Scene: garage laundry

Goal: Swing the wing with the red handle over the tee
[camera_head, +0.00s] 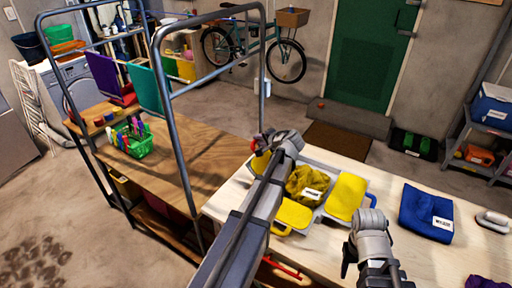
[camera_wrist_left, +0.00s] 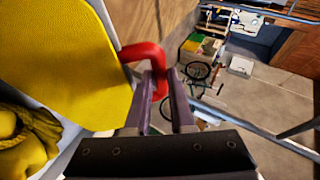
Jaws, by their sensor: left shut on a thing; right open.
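My left gripper (camera_head: 264,140) is shut on the red handle (camera_wrist_left: 143,52) of a yellow wing (camera_wrist_left: 62,62). In the head view the red handle (camera_head: 254,146) and a little of that wing (camera_head: 261,162) show beside my left arm, which hides much of it. The mustard-yellow tee (camera_head: 308,183) lies bunched on the middle of the folding board, a white label on it. It also shows in the left wrist view (camera_wrist_left: 28,142), beside the wing. The wing's exact tilt is hard to tell. My right gripper (camera_head: 347,262) is open and empty near the table's front.
Other yellow wings lie right of the tee (camera_head: 347,196) and in front of it (camera_head: 293,215). A folded blue cloth (camera_head: 426,213) lies further right on the pale table (camera_head: 460,262). A grey metal frame (camera_head: 180,140) rises left of my left arm.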

